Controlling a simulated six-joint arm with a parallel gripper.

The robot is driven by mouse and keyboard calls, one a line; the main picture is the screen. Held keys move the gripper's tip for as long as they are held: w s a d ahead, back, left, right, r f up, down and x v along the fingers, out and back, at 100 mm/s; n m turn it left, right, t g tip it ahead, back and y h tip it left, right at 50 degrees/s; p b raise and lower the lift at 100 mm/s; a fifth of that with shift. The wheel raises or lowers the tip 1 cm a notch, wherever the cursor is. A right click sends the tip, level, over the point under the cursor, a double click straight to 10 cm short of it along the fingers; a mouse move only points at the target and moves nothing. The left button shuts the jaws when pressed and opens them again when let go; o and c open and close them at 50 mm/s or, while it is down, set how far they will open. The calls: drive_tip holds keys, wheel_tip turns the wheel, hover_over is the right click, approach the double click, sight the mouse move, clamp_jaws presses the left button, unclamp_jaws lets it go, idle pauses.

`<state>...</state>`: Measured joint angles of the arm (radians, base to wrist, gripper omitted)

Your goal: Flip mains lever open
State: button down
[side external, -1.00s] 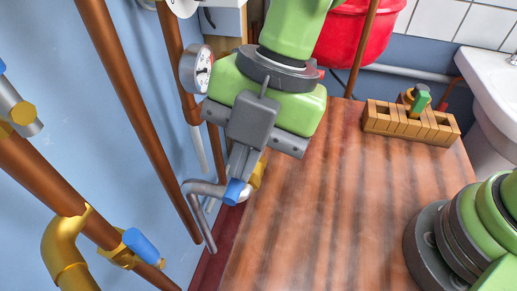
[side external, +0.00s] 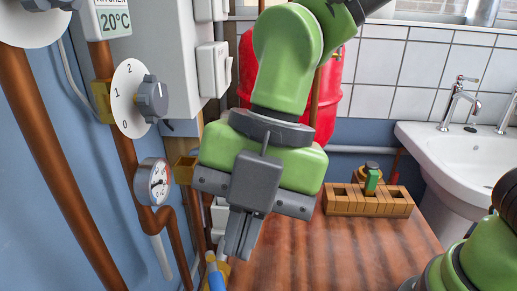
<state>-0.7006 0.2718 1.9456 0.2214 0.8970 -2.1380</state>
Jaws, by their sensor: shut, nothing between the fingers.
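A blue-handled lever (side external: 216,279) on a brass fitting shows at the bottom edge of the side view, partly cut off. I cannot tell for sure that it is the mains lever, or whether it stands open or shut. My gripper (side external: 239,252) points downward, its two grey fingers together with nothing between them. The fingertips are just above and to the right of the blue handle in the picture. I cannot tell whether they touch it.
Copper pipes, a pressure gauge (side external: 154,181) and a numbered dial (side external: 139,98) line the left wall. A wooden block rack (side external: 367,206) stands on the wooden worktop (side external: 345,245). A red vessel (side external: 328,97) and a white sink (side external: 455,150) are behind. The worktop's middle looks clear.

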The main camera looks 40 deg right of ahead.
sight(217, 284)
drive_tip(key=v, duration=0.8)
drive_tip(key=w+d+r+n+t, duration=0.4)
drive_tip(key=w+d+n+t, duration=0.2)
drive_tip(key=w+n+t, duration=0.5)
drive_tip(key=s+f+n+g+y, duration=0.1)
drive_tip(key=s+f+n+g, duration=0.3)
drive_tip(key=s+n, duration=0.25)
drive_tip(key=s+f+n+g+y, duration=0.2)
drive_tip(key=s+f+n+g, duration=0.2)
drive_tip(key=s+n, duration=0.3)
drive_tip(key=a+r+x, duration=0.1)
drive_tip(key=x, duration=1.2)
drive_tip(key=shift+s+a+f+m, duration=0.2)
drive_tip(key=shift+s+a+m, duration=0.15)
drive_tip(key=shift+a, duration=0.1)
